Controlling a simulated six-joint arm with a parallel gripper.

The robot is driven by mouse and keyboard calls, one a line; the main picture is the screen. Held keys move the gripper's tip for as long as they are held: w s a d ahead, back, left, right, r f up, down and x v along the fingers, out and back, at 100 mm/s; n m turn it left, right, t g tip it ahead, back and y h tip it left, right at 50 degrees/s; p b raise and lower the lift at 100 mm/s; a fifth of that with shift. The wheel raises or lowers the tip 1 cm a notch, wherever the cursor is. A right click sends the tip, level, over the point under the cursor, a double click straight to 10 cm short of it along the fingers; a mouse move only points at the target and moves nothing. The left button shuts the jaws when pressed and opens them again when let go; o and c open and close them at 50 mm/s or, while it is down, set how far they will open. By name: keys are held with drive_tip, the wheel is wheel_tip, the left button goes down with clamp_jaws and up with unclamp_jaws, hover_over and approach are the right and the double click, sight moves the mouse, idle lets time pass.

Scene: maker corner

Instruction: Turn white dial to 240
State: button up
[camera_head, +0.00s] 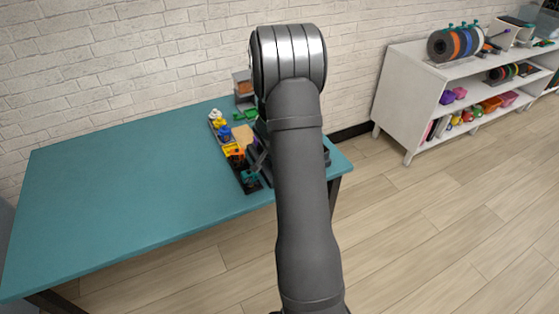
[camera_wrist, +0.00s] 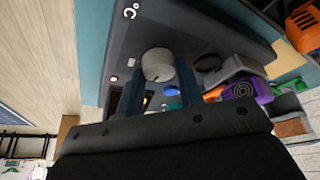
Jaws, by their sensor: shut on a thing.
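The white dial (camera_wrist: 158,62) sits on a dark grey panel (camera_wrist: 205,35) in the wrist view, with a °C mark beside it. My gripper (camera_wrist: 159,73) is shut on the dial, one dark blue finger on each side. The dial's pointer and any scale numbers cannot be read. A small display with a lit orange patch (camera_wrist: 147,101) is partly hidden between the fingers. In the head view my arm hides the dial and the fingers.
A teal table (camera_head: 120,180) has a wide clear area at left. A dark tray (camera_head: 243,178) of colourful parts stands beside the arm. In the wrist view, purple (camera_wrist: 258,88) and orange (camera_wrist: 305,30) objects lie right of the panel. A white shelf (camera_head: 400,90) stands at right.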

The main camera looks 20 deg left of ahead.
drive_tip(key=m+h, duration=0.1)
drive_tip(key=m, duration=0.1)
drive_tip(key=m+g+h, duration=0.1)
drive_tip(key=m, duration=0.2)
drive_tip(key=shift+a+f+m, duration=0.1)
drive_tip(key=shift+a+m, duration=0.1)
drive_tip(key=shift+m, duration=0.1)
drive_tip(key=m+g+h, duration=0.1)
drive_tip(key=m, duration=0.4)
drive_tip(key=shift+m, duration=0.3)
drive_tip(key=o, duration=1)
drive_tip(key=shift+a, duration=0.1)
drive_tip(key=shift+c, duration=0.2)
drive_tip(key=shift+w, duration=0.1)
drive_tip(key=shift+h, duration=0.3)
